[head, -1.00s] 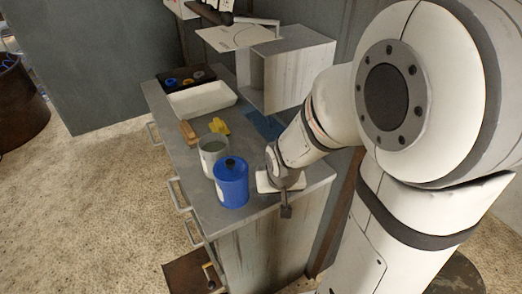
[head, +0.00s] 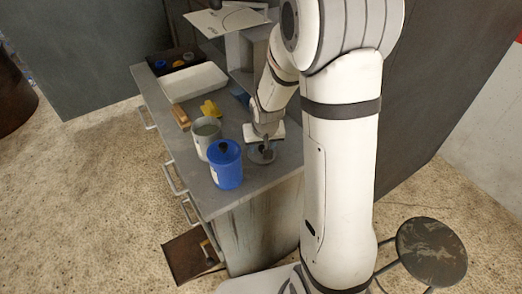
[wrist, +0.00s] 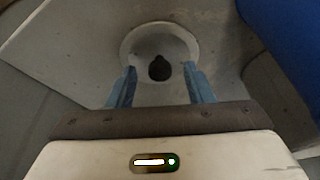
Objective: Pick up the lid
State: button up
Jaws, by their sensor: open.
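The lid is a round pale grey disc with a dark knob in the wrist view (wrist: 160,42). In the head view the lid (head: 258,158) lies on the counter, partly covered by my gripper (head: 266,146). My gripper (wrist: 160,80) is open, with one blue-grey finger on each side of the knob and a gap to it on both sides. I cannot tell how far the fingertips are above the disc. An open grey canister (head: 202,145) stands to the left, and a blue canister (head: 226,170) with its own dark-knobbed top stands close to the lid.
The counter (head: 240,200) also holds a yellow item (head: 210,109), a brown block (head: 180,115), a white tray (head: 193,88) and a dark tray with round pieces (head: 172,64). An open drawer (head: 190,256) juts out below. A stool (head: 432,250) stands at the right.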

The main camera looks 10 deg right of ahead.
jog(key=shift+f, duration=0.2)
jog(key=shift+c, duration=0.4)
grip_shut()
jog(key=shift+r, duration=0.1)
